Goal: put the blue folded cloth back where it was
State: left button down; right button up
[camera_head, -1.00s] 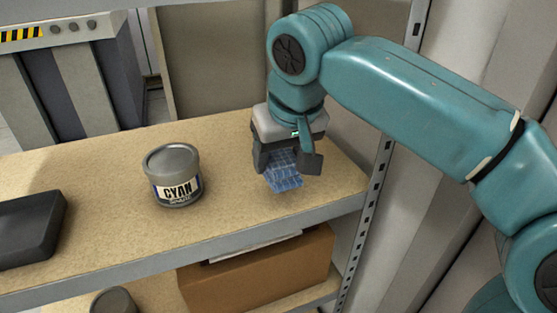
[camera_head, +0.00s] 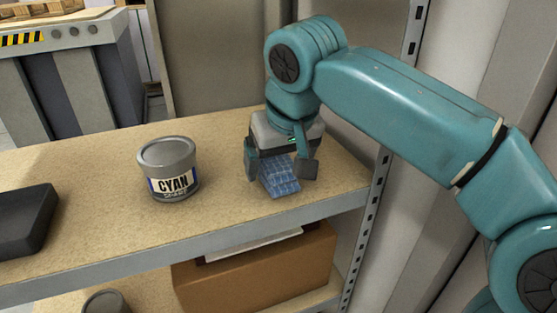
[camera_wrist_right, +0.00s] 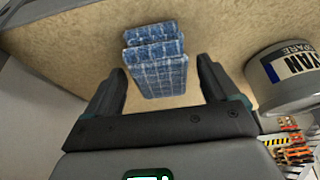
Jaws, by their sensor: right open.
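The blue folded cloth (camera_head: 281,182) has a light check pattern and lies on the upper shelf board (camera_head: 225,208), near its right end. My right gripper (camera_head: 281,170) is just above and around it, with open fingers on either side. In the right wrist view the cloth (camera_wrist_right: 156,60) shows as folded layers beyond and between the fingertips of the open gripper (camera_wrist_right: 160,85), with a gap on each side. Part of the cloth is hidden behind the gripper in the head view. My left gripper is not in view.
A grey tin labelled CYAN (camera_head: 168,168) stands left of the cloth; it also shows in the right wrist view (camera_wrist_right: 285,80). A dark flat object (camera_head: 25,222) lies at the shelf's left. A perforated upright (camera_head: 366,220) borders the right end. A cardboard box (camera_head: 255,270) sits below.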

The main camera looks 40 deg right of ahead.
jog(key=p+v, duration=0.6)
jog(key=v, duration=0.6)
dwell(0.3)
